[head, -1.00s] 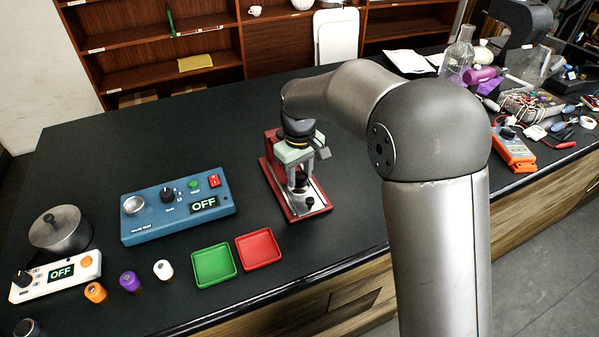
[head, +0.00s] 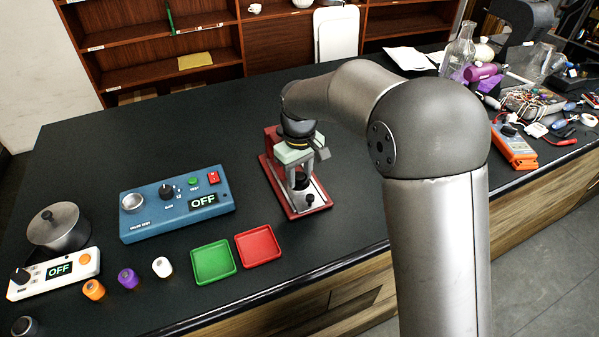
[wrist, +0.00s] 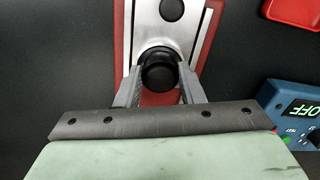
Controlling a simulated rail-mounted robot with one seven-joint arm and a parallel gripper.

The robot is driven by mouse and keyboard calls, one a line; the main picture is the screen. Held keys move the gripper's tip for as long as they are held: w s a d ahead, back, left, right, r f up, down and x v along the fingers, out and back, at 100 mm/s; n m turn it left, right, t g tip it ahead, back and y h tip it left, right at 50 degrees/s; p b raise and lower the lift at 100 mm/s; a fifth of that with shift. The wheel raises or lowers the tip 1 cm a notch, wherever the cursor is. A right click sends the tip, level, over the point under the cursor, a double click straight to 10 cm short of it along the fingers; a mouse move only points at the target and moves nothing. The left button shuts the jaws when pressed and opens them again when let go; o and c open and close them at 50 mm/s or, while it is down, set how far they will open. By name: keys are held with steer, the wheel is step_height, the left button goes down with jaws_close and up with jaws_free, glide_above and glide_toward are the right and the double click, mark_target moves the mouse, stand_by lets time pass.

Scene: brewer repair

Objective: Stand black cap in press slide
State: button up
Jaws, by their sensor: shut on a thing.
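The black cap (wrist: 158,74) sits between the two fingers of my gripper (wrist: 160,82) in the wrist view, and the fingers are shut on it. It looks upright, over or on the pale metal press slide (wrist: 153,33); I cannot tell whether it touches. In the head view my gripper (head: 303,170) points down at the red press (head: 272,178), with the black cap (head: 301,182) low between its fingers. A black knob (wrist: 172,9) stands at the slide's outer end. My fingers and palm hide part of the slide.
A green tray (head: 213,262) and a red tray (head: 258,246) lie in front of the press. A blue test box (head: 150,222) stands to the left. Orange (head: 93,290), purple (head: 128,278) and white (head: 162,267) caps stand nearer the front left. Bench to the press's right is clear.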

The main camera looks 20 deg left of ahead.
steer(key=shift+f, duration=0.35)
stand_by(0.9)
steer(key=o, duration=1.5)
steer(key=shift+r+p, duration=2.65)
steer(key=shift+r, duration=1.5)
steer(key=shift+d, duration=0.1)
